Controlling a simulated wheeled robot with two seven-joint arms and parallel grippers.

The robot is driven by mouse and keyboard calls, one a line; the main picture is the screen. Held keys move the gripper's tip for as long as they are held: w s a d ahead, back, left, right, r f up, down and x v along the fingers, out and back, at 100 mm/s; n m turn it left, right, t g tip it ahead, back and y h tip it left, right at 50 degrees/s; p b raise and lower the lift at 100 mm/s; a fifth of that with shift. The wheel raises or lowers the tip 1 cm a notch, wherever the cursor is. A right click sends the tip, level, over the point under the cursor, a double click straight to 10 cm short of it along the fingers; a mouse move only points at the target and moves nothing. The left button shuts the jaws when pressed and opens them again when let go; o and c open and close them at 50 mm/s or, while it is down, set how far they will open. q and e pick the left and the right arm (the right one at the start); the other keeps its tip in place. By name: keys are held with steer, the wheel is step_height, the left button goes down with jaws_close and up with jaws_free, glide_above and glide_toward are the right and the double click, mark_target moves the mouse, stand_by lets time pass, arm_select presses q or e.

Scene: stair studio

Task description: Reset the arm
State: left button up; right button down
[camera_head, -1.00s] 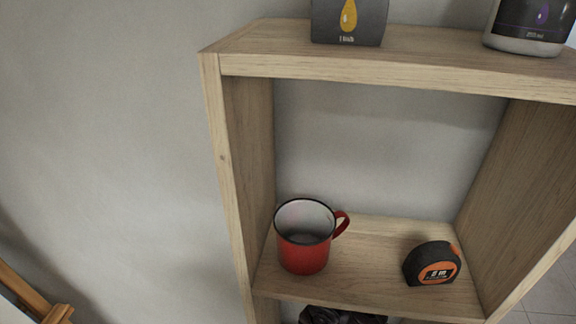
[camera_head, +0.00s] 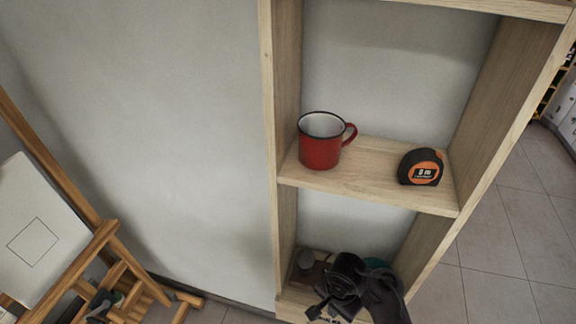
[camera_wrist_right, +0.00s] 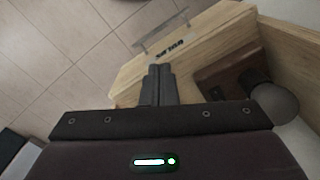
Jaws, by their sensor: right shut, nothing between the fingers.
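My right gripper (camera_head: 328,308) is low in the head view, in front of the shelf unit's lower compartment. Its dark arm covers part of that compartment. In the right wrist view its fingers (camera_wrist_right: 158,84) are together with nothing between them, above the pale wooden shelf edge. A dark shape with a small green spot (camera_head: 100,304) at the lower left of the head view may be my left gripper. Its fingers cannot be made out.
A red mug (camera_head: 320,142) and an orange-black tape measure (camera_head: 420,167) stand on the middle shelf (camera_head: 365,187). A dark brown block (camera_wrist_right: 222,82) and a grey round object (camera_wrist_right: 272,98) are beside my right fingers. A wooden easel (camera_head: 108,238) stands left; tiled floor (camera_head: 497,236) is right.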

steer(key=s+f+n+y+b, duration=0.1)
steer(key=s+f+n+b, duration=0.45)
steer(key=f, duration=1.05)
steer(key=s+f+m+y+b, duration=0.1)
steer(key=s+f+y+b, duration=0.15)
steer(key=s+f, duration=0.95)
steer(key=s+d+f+n+h+b, duration=0.1)
steer(key=s+d+f+n+b, duration=0.1)
steer(key=s+d+f, duration=0.2)
steer(key=s+d+f+n+h+b, duration=0.1)
steer(key=s+d+f+n+b, duration=0.1)
steer(key=f, duration=0.6)
steer(key=s+d+f+n+t+h+b, duration=0.1)
steer(key=s+d+f+n+b, duration=0.1)
steer(key=s+d+f, duration=0.3)
steer(key=shift+s+d+f+n+h, duration=0.35)
steer(key=shift+s+f+n, duration=0.2)
steer(key=shift+f, duration=0.3)
steer(key=shift+a, duration=0.1)
